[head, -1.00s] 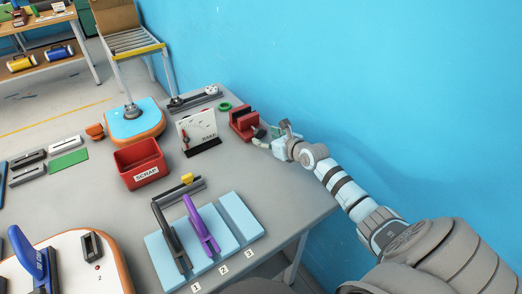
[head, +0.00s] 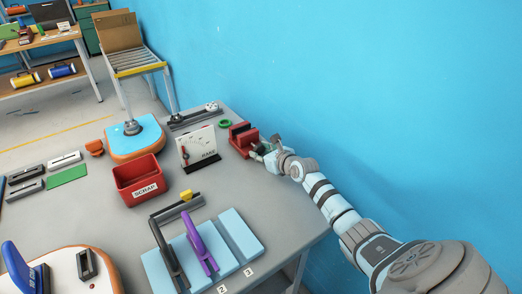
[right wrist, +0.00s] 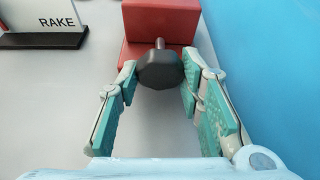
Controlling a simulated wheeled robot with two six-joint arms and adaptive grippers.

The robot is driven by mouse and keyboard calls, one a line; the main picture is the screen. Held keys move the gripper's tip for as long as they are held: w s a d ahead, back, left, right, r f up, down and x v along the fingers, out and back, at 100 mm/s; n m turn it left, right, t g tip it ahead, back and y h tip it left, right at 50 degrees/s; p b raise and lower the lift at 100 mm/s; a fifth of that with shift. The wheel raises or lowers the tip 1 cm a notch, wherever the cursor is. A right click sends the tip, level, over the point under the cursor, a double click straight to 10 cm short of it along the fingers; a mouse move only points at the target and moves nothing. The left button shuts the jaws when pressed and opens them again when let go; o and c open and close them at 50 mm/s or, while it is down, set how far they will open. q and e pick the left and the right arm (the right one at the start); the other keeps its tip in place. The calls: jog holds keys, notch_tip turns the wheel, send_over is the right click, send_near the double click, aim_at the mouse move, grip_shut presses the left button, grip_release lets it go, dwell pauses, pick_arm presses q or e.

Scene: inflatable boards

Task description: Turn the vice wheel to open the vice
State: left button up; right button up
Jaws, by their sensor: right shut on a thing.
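The red vice (head: 241,142) stands on the far right part of the grey table, close to the blue wall. In the right wrist view its red body (right wrist: 158,22) is at the top, with the dark vice wheel (right wrist: 160,69) on a short shaft pointing toward my wrist. My right gripper (head: 259,149) is at the wheel end of the vice. In the wrist view the fingers of my right gripper (right wrist: 160,78) lie on both sides of the wheel, shut on it. How far apart the vice jaws stand is hard to tell. My left gripper is out of view.
A white RAKE board (head: 197,146) on a black foot stands left of the vice, with a green ring (head: 225,124) behind. A red SCRAP bin (head: 137,177) and light blue pads (head: 240,232) are nearer. The blue wall (head: 380,90) runs close along the right.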

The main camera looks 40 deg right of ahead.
jog(key=n+h+p, duration=0.1)
jog(key=p, duration=0.2)
jog(key=n+p, duration=0.1)
jog(key=p, duration=0.3)
jog(key=shift+a+r+n+h, duration=0.1)
jog(key=shift+r+n+h, duration=0.25)
jog(key=shift+n+h, duration=0.05)
jog(key=shift+f, duration=0.2)
jog(key=shift+f+n+h, duration=0.15)
jog(key=shift+n+h, duration=0.15)
jog(key=o, duration=1.1)
jog(key=shift+o, duration=0.2)
jog(key=shift+r, duration=0.45)
notch_tip(320, 180, up, 9)
